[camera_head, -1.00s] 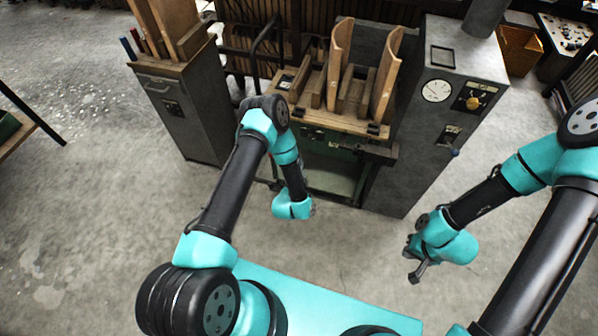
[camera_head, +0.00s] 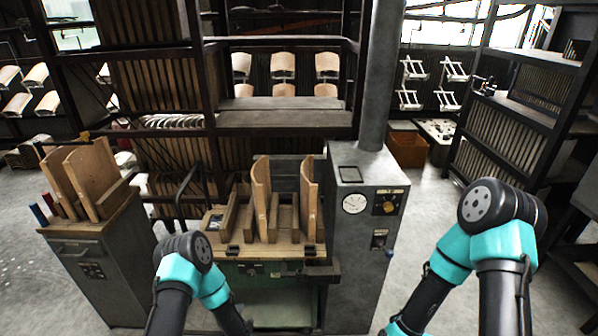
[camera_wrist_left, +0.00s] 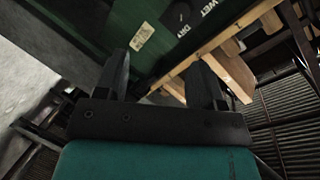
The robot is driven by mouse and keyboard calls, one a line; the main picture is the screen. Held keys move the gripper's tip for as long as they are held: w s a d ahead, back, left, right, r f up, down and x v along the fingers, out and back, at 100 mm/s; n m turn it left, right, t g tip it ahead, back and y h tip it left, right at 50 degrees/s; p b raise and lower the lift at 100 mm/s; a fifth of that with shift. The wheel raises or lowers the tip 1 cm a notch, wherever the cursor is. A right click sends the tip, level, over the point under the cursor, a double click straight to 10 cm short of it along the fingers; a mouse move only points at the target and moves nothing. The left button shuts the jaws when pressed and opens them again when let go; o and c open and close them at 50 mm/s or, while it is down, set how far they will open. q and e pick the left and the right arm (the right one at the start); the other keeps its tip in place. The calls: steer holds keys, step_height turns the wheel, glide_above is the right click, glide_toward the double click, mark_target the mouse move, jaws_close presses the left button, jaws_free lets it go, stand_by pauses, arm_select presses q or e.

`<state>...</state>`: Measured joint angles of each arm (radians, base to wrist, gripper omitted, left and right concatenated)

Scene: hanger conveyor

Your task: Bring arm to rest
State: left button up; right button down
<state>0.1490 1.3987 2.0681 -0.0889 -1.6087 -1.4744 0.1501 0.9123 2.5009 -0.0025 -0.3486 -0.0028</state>
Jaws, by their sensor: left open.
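My left arm rises from the bottom of the head view, with its elbow (camera_head: 185,250) in front of the wooden press; its hand is cut off by the lower edge. In the left wrist view my left gripper (camera_wrist_left: 160,72) has its two dark fingers apart with nothing between them. Beyond the fingers are a green panel (camera_wrist_left: 120,25) and wooden slats. My right arm (camera_head: 490,235) is bent at the lower right of the head view, and its hand is below the frame.
The wooden press (camera_head: 285,250) stands ahead, beside a grey machine cabinet (camera_head: 350,270) with a dial. A smaller grey cabinet (camera_head: 95,265) with curved boards is at the left. Shelves (camera_head: 290,118) are behind. Bare floor (camera_head: 430,200) lies between the machine cabinet and the right racks.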

arm_select(q)
steer(key=s+r+n+g+h, duration=0.1)
steer(key=s+r+n+g, duration=0.2)
steer(key=s, duration=0.4)
steer(key=s+a+r+n+g+h, duration=0.1)
steer(key=s+r+n+g, duration=0.1)
steer(key=s+n+g, duration=0.4)
steer(key=s+r+n+g+h, duration=0.1)
steer(key=s+r+n+g, duration=0.2)
steer(key=s, duration=0.5)
steer(key=n+g, duration=0.1)
steer(key=n, duration=0.1)
steer(key=shift+s+a+r+n+g, duration=0.2)
steer(key=shift+s+r+n+g, duration=0.1)
steer(key=shift+n+g, duration=0.1)
